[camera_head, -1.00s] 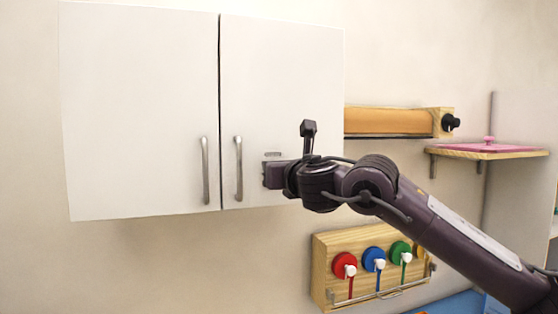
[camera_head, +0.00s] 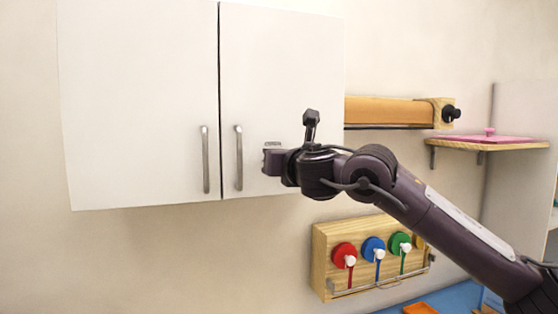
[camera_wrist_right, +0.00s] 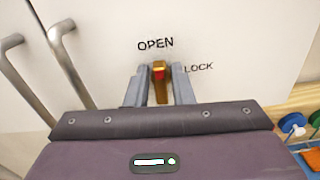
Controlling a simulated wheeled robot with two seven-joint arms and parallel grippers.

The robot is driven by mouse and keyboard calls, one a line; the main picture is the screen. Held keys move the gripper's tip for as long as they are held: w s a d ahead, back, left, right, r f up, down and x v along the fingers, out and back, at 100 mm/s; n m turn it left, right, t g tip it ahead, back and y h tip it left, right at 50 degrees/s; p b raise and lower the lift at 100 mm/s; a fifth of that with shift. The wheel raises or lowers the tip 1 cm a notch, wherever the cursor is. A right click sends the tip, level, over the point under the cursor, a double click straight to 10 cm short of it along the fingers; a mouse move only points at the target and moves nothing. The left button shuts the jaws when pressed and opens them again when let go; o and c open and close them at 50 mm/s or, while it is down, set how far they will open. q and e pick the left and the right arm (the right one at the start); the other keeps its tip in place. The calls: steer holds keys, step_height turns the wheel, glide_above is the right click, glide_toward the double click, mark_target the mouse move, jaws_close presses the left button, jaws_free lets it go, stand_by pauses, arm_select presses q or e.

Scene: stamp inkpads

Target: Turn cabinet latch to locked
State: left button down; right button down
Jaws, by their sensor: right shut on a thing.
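The white cabinet (camera_head: 283,75) hangs on the wall with both doors closed. The latch (camera_wrist_right: 159,84) on its right door is a gold lever with a red mark, seen in the right wrist view. The lever points toward my gripper's palm, with its red end near the word OPEN (camera_wrist_right: 155,44); LOCK (camera_wrist_right: 199,67) is printed to the right. My right gripper (camera_wrist_right: 159,88) is shut on the latch, one finger on each side. In the head view my right gripper (camera_head: 272,155) is at the right door's lower part and hides the latch. My left gripper is not in view.
Two metal handles (camera_head: 239,158) (camera_head: 205,160) stand out left of my gripper. Below right is a wooden rack (camera_head: 320,262) with red, blue and green round pieces. A wooden roll holder (camera_head: 390,111) and a shelf (camera_head: 490,146) are to the right.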

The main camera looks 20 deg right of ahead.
steer(key=shift+d+f+m+b, duration=0.2)
steer(key=shift+m+b, duration=0.65)
steer(key=shift+m, duration=2)
steer(key=shift+d+f+m+b, duration=0.2)
steer(key=shift+m+b, duration=0.6)
steer(key=shift+m, duration=2.1)
steer(key=shift+d+f+m+b, duration=0.2)
steer(key=shift+m+b, duration=0.65)
steer(key=shift+m, duration=2)
steer(key=c, duration=1.4)
jaws_free()
steer(key=shift+c, duration=0.2)
